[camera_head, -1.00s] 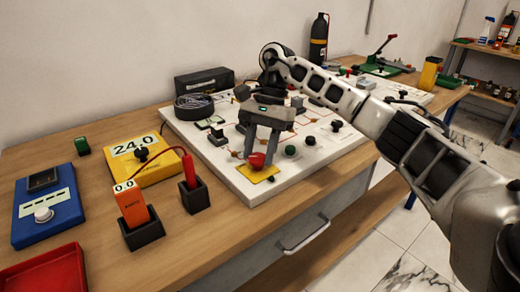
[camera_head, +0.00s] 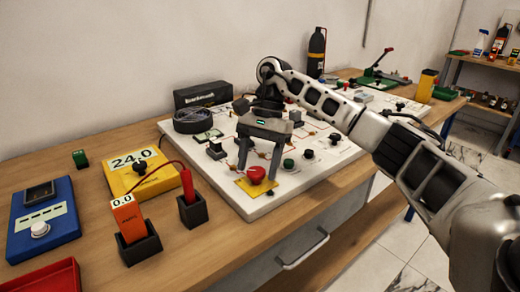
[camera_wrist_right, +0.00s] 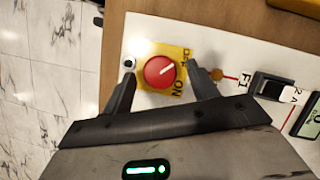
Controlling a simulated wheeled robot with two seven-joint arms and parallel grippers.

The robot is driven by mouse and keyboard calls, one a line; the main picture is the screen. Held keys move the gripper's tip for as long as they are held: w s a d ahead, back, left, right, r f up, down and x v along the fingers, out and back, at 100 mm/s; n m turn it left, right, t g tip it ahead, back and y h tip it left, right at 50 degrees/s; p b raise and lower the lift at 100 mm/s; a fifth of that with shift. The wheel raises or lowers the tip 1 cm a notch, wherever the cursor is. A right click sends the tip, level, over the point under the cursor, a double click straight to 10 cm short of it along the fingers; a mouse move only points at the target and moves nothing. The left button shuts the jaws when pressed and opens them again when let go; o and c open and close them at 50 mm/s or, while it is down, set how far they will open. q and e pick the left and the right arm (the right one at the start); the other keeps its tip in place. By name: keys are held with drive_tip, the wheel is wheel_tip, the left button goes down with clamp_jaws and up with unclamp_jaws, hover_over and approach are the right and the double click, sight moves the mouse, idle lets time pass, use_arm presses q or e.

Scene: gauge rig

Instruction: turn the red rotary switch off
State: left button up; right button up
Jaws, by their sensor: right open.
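The red rotary switch (camera_head: 257,175) sits on a yellow plate (camera_head: 243,186) at the front corner of the white panel. In the right wrist view its round red knob (camera_wrist_right: 159,71) has a white pointer line slanting to the upper right, towards a label partly hidden by a finger. My right gripper (camera_head: 258,170) is open above the plate, one finger on each side of the knob. In the right wrist view the gripper (camera_wrist_right: 162,70) shows gaps between fingers and knob. My left gripper is not in view.
The white panel (camera_head: 290,183) carries other knobs, including a green one (camera_head: 289,164), and a black switch (camera_wrist_right: 271,85). A drawer handle (camera_head: 303,250) juts out in front.

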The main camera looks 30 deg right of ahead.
use_arm(q)
drive_tip(key=p, duration=0.2)
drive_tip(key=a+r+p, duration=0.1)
drive_tip(key=p, duration=0.2)
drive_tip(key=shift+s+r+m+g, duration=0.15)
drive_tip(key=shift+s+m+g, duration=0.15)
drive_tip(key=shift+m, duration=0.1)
use_arm(e)
drive_tip(key=v, duration=1.6)
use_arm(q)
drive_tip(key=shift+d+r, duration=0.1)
use_arm(e)
drive_tip(key=shift+f, duration=0.2)
